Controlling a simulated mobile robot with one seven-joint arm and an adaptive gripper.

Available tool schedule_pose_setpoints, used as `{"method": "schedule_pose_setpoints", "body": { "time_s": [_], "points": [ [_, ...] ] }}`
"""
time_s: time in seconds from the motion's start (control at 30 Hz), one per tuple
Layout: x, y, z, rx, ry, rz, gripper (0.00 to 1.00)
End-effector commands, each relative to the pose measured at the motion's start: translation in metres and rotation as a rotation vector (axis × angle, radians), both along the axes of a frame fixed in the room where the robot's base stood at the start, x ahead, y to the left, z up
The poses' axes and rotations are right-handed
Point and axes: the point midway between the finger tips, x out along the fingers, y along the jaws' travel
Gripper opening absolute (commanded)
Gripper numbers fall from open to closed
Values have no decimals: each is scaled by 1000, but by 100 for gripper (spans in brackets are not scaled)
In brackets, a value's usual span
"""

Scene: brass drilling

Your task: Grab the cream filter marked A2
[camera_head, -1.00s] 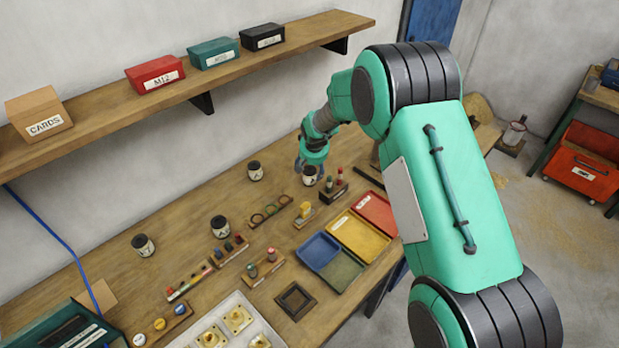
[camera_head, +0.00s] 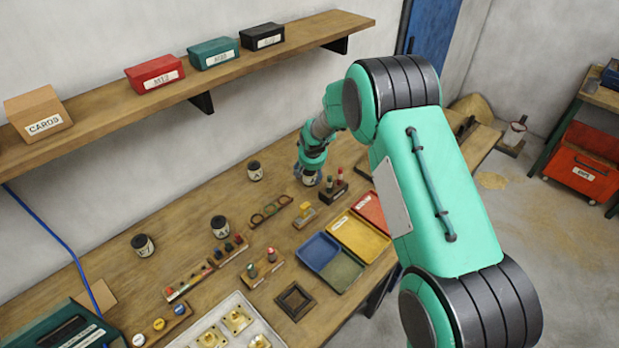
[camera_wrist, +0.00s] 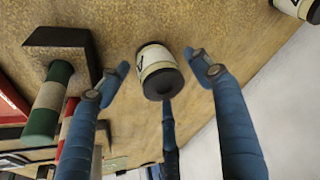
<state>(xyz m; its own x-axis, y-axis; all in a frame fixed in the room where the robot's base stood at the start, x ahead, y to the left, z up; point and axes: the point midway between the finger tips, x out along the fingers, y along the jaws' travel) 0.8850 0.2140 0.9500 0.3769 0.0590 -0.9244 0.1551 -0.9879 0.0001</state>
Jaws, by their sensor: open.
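A cream filter with a dark end (camera_wrist: 157,66) stands on the bench between the spread fingers of my gripper (camera_wrist: 158,72) in the wrist view. A dark mark shows on its cream side, but I cannot read it as A2. In the head view this filter (camera_head: 309,179) is partly hidden under my gripper (camera_head: 309,168) at the back right of the bench. My gripper is open, with its fingers around the filter and a gap visible on both sides. Similar cream filters stand to the left: one (camera_head: 255,171), another (camera_head: 219,227) and a third (camera_head: 143,246).
A dark holder with green and red cylinders (camera_wrist: 48,105) stands close beside the filter, near one finger. Blue, green, yellow and red trays (camera_head: 352,238) lie in front. A wall shelf (camera_head: 200,85) with boxes runs above the bench. Another cream filter (camera_wrist: 300,8) shows at the wrist view's corner.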

Motion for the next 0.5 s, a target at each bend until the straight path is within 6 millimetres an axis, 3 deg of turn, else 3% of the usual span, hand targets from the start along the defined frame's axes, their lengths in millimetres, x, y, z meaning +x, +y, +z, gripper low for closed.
{"method": "schedule_pose_setpoints", "body": {
  "time_s": [0.2, 0.5],
  "points": [
    [7, 1, -17, 0, -1, 0, 65],
    [8, 1, -18, 0, -2, 0, 65]
  ]
}}
